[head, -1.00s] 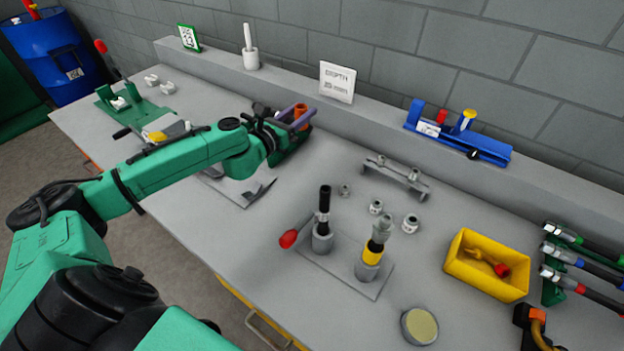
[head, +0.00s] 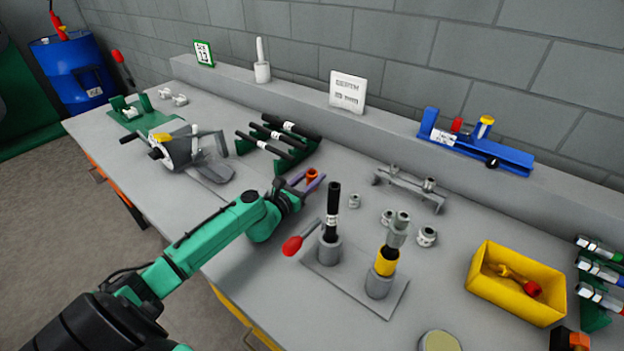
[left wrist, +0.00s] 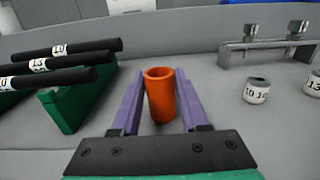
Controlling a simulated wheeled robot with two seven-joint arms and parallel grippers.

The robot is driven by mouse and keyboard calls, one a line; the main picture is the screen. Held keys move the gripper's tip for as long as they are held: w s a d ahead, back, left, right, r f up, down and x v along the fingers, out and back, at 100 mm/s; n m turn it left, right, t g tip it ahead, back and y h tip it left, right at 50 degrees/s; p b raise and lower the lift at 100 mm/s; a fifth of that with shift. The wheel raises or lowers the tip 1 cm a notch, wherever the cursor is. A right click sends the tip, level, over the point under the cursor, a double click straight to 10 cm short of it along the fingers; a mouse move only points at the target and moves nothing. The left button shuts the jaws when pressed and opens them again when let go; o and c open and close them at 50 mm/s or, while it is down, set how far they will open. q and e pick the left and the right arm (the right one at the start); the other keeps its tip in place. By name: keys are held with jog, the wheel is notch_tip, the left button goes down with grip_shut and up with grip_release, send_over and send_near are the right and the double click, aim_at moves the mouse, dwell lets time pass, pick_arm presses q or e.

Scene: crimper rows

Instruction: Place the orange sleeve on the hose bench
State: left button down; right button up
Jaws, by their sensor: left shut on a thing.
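The orange sleeve (head: 312,176) is a short open tube, upright between the purple fingers of my left gripper (head: 307,183). The left wrist view shows the sleeve (left wrist: 160,95) between both fingers of the gripper (left wrist: 160,102). The gripper is shut on it. Sleeve and gripper are over the grey hose bench (head: 265,215), right of the rack of black hoses; I cannot tell whether the sleeve's bottom touches the bench. My right gripper is not in view.
A green rack (head: 285,158) holds black hoses. A stand with a black hose (head: 333,212) and red-handled lever is close in front. A grey bracket (head: 408,190) and loose fittings (head: 426,237) lie to the right, with a yellow bin (head: 515,283) beyond. Bare bench lies behind the sleeve.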

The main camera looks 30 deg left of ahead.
pick_arm(q)
jog(key=shift+f, duration=0.1)
jog(key=shift+c, duration=2.1)
grip_release()
jog(key=shift+s, duration=0.15)
jog(key=s, duration=0.4)
jog(key=s+a, duration=0.1)
jog(key=s, duration=0.6)
jog(key=shift+s+a, duration=0.3)
jog(key=shift+s, duration=0.05)
